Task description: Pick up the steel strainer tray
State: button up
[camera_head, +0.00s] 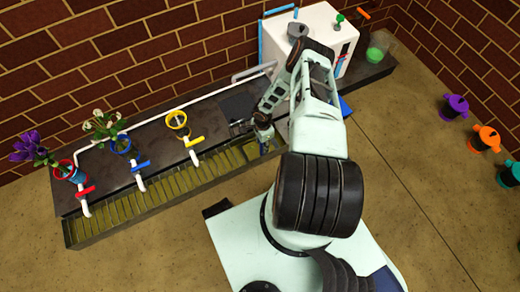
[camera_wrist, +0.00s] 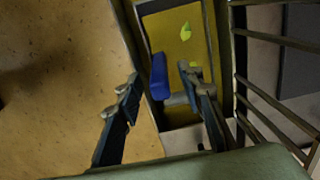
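The steel strainer tray (camera_head: 150,199) is a long slatted grate in the trough along the counter's front. In the wrist view its metal bars (camera_wrist: 272,40) show at right. A blue grip-like piece (camera_wrist: 159,77) sits beside the bars, at the trough's end; I cannot tell how it joins the tray. My gripper (camera_wrist: 160,80) is open, its two fingers apart on either side of the blue piece, with no clear contact visible. In the head view my gripper (camera_head: 263,134) is at the tray's right end, partly hidden by my arm.
Red, blue and yellow-handled taps (camera_head: 191,143) overhang the tray. Potted flowers (camera_head: 68,170) and a yellow ring holder (camera_head: 177,121) stand behind. A white box (camera_head: 325,32) stands at the back right. Green scraps (camera_wrist: 185,31) lie on the trough's yellow bottom.

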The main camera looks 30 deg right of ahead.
grip_shut()
jog(key=shift+r, duration=0.1)
notch_tip(320, 180, up, 28)
jog(key=p, duration=1.2)
dwell(0.7)
